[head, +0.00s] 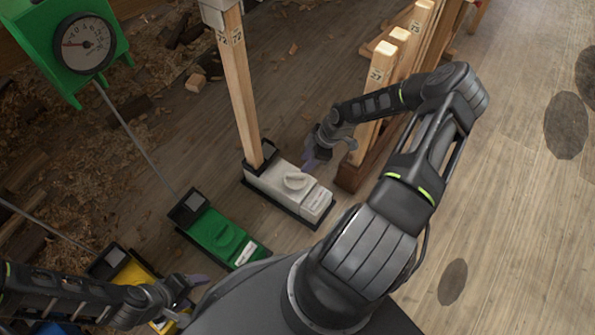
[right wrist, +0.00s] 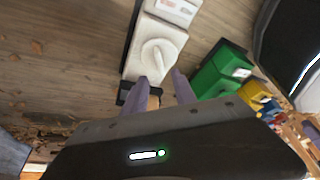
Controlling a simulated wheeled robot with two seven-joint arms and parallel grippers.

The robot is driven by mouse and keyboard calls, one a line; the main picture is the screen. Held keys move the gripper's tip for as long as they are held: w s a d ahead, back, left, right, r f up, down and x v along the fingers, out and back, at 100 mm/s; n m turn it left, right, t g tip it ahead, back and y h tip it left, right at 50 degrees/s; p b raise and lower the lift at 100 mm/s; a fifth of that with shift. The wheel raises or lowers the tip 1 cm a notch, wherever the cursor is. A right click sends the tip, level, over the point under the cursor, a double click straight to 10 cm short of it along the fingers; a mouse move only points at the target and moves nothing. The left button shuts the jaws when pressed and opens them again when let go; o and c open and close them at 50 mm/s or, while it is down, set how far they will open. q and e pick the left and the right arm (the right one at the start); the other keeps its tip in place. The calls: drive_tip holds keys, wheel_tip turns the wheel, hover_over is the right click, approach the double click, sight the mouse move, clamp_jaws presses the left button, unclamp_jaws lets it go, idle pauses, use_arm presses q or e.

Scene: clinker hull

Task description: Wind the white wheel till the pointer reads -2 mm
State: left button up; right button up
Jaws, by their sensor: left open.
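The white wheel (head: 296,181) is a round knob with a raised bar, on top of a white box (head: 317,201) on the floor. It also shows in the right wrist view (right wrist: 158,55). My right gripper (head: 311,163) is just behind the white box in the head view. In the right wrist view its two purple fingers (right wrist: 162,84) are apart, with the wheel beyond their tips and nothing between them held. My left gripper (head: 196,282) is open and empty, near the yellow box. A pale housing (head: 218,5) tops the post behind the white box; its pointer is out of view.
A green box (head: 222,236) and a yellow box (head: 130,272) stand left of the white one. A green dial (head: 85,43) with a red pointer hangs at upper left. Numbered posts (head: 378,75) stand right.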

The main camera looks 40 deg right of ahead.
sight(296, 174)
drive_tip(key=b+x, duration=0.2)
drive_tip(key=x, duration=0.6)
drive_tip(key=shift+b, duration=0.35)
drive_tip(key=shift+r, duration=0.1)
clamp_jaws()
